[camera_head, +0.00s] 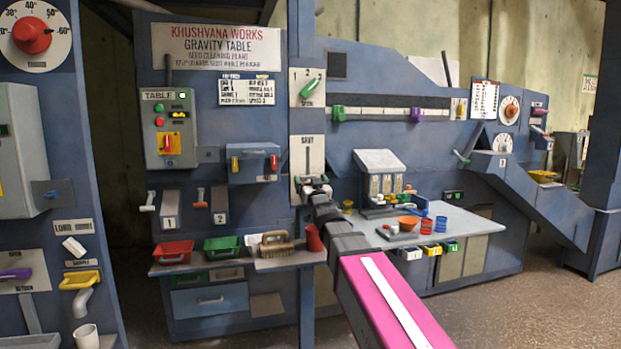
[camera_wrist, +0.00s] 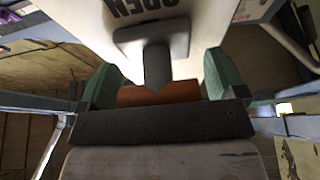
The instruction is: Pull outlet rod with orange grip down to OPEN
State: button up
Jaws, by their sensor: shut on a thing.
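The outlet plate (camera_head: 308,158) is a white upright panel with SHUT at its top and a dark vertical slot below. My gripper (camera_head: 314,188) is at the plate's lower part and hides the grip in the head view. In the wrist view my gripper (camera_wrist: 163,88) has its two green pads at either side of the orange grip (camera_wrist: 160,95), shut on it. A grey rod (camera_wrist: 157,68) runs from the grip to a grey block (camera_wrist: 150,38) at the plate. The word OPEN shows upside down on the plate just beyond the block.
To the right, a bench (camera_head: 470,223) holds an orange bowl (camera_head: 407,222) and small containers. Floor is open at lower right.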

jog(key=shift+f, duration=0.25)
jog(key=o, duration=1)
jog(key=shift+s, duration=0.1)
